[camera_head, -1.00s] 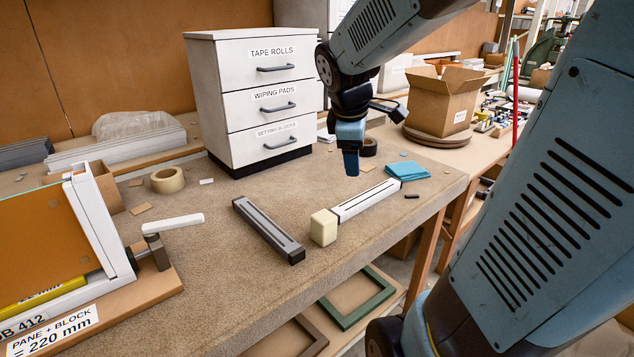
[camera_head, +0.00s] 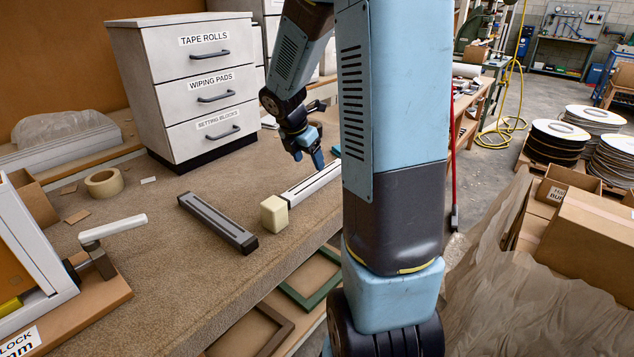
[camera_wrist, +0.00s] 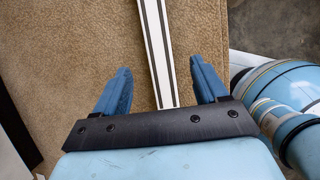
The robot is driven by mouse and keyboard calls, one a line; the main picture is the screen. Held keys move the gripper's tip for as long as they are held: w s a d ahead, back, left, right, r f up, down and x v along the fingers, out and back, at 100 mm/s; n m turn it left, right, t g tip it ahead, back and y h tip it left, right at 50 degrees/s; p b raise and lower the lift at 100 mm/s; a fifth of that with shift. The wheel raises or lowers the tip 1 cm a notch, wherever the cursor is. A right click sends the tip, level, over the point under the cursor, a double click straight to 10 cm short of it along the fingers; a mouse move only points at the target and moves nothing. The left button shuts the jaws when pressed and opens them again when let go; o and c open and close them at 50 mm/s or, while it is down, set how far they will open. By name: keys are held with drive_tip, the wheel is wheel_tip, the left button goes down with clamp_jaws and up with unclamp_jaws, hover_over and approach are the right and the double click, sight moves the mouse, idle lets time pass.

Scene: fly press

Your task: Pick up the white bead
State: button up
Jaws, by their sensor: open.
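The white bead (camera_head: 314,184) is a long, straight white strip with dark slots along its top. It lies on the brown bench, its near end beside a cream block (camera_head: 274,214). In the wrist view the bead (camera_wrist: 157,50) runs from the top edge down between my blue fingers. My gripper (camera_head: 313,163) is open, pointing down over the far part of the bead. In the wrist view my gripper (camera_wrist: 163,82) has a finger on each side of the strip, with gaps on both sides. The bead's far end is hidden behind my arm in the head view.
A dark grey strip (camera_head: 217,222) lies left of the bead. A white drawer cabinet (camera_head: 205,85) stands behind. A tape roll (camera_head: 104,183) and a fixture with a white lever (camera_head: 112,228) are at left. The bench's front edge runs close by the cream block.

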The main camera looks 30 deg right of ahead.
sight(316, 177)
drive_tip(key=shift+w+x, duration=0.2)
drive_tip(key=shift+x, duration=4.15)
drive_tip(key=shift+d, duration=0.1)
drive_tip(key=shift+c, duration=0.3)
drive_tip(key=c, duration=1.2)
drive_tip(key=shift+r, duration=0.55)
wheel_tip(316, 177, up, 3)
drive_tip(key=shift+s+f, duration=0.1)
drive_tip(key=shift+f, duration=0.05)
drive_tip(key=s+a+r, duration=0.5)
drive_tip(key=a+r, duration=0.1)
drive_tip(key=a, duration=0.1)
drive_tip(key=s+a+r, duration=0.3)
drive_tip(key=a, duration=0.1)
drive_tip(key=shift+s+r, duration=0.15)
drive_tip(key=shift+s, duration=0.2)
drive_tip(key=shift+d, duration=0.1)
